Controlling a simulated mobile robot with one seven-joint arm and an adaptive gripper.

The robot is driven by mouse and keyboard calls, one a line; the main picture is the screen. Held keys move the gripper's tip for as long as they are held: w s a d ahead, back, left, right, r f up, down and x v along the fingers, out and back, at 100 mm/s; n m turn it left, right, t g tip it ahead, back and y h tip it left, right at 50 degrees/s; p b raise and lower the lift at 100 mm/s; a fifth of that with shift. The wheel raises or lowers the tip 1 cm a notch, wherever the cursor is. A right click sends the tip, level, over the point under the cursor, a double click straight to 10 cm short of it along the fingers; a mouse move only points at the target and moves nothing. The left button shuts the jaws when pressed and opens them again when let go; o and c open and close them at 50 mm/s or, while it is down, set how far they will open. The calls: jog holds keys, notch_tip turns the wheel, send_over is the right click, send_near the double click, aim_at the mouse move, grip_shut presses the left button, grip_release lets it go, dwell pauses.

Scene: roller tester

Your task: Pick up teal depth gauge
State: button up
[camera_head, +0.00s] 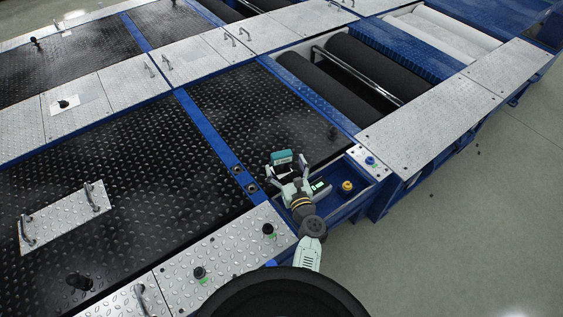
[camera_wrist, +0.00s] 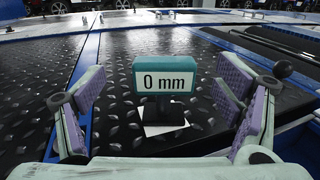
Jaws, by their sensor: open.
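The teal depth gauge (camera_wrist: 162,76) shows large in the wrist view, upright, with a white display reading "0 mm". Its dark lower body stands over a small white patch on the black diamond plate. It also shows in the head view (camera_head: 282,157), just beyond my gripper (camera_head: 286,180). In the wrist view my gripper (camera_wrist: 162,108) is open. One finger with purple pads is on each side of the gauge, with gaps to both sides. The fingers do not appear to touch it.
A blue tray (camera_head: 349,208) beside the arm holds a yellow round object (camera_head: 347,186) and a green-lit item (camera_head: 319,186). Black rollers (camera_head: 345,75) lie beyond. A black knob (camera_wrist: 283,69) stands on the plate to the right. Black plate (camera_head: 120,140) extends left, mostly clear.

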aim_at(283, 157)
jog(key=x, duration=0.2)
jog(key=b+x, duration=0.1)
jog(key=x, duration=0.2)
jog(key=shift+w+d+f, duration=0.1)
jog(key=shift+w+f, duration=0.05)
jog(key=shift+w, duration=0.2)
jog(key=shift+c, duration=0.4)
jog(key=c, duration=1.4)
